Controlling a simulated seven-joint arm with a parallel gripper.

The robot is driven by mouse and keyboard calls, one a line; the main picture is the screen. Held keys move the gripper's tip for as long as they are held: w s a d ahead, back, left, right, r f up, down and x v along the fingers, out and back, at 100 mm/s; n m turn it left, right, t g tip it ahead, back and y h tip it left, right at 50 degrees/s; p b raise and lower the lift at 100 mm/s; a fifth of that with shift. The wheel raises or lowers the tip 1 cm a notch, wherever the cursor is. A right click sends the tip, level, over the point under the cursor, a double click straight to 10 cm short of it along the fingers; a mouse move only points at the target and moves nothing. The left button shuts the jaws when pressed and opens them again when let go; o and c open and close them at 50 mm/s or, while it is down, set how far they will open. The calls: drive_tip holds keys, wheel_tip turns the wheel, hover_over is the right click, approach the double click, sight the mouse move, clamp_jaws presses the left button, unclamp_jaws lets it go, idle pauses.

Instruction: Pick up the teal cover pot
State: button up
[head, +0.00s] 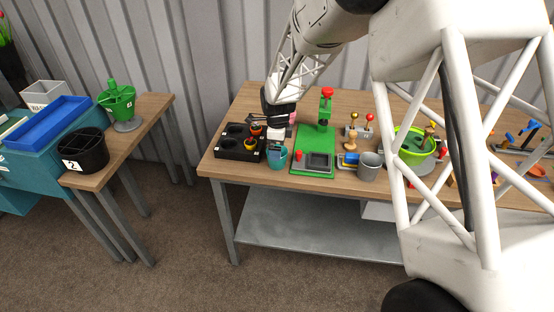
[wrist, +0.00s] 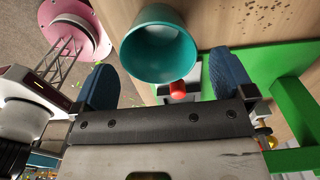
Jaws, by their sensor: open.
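The teal cover pot (head: 277,160) stands at the front edge of the wooden table, between the black tray and the green press. In the wrist view the teal pot (wrist: 158,50) shows its round open mouth, with nothing visible inside. My gripper (head: 276,143) is just above the pot in the head view, partly covering it. In the wrist view my gripper's blue fingers (wrist: 162,62) are spread wide, one to each side of the pot's mouth, with the pot beyond them. The gripper holds nothing. Whether a finger touches the pot cannot be told.
A black tray (head: 228,153) with round holes and small pots sits left of the pot. A green press (head: 315,140) with a red knob stands close on its right. A grey cup (head: 369,167) is further right. The table's front edge is very near the pot.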

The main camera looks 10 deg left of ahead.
drive_tip(key=shift+a+f, duration=0.1)
drive_tip(key=shift+f, duration=2.5)
drive_tip(key=c, duration=0.9)
drive_tip(key=shift+r, duration=0.15)
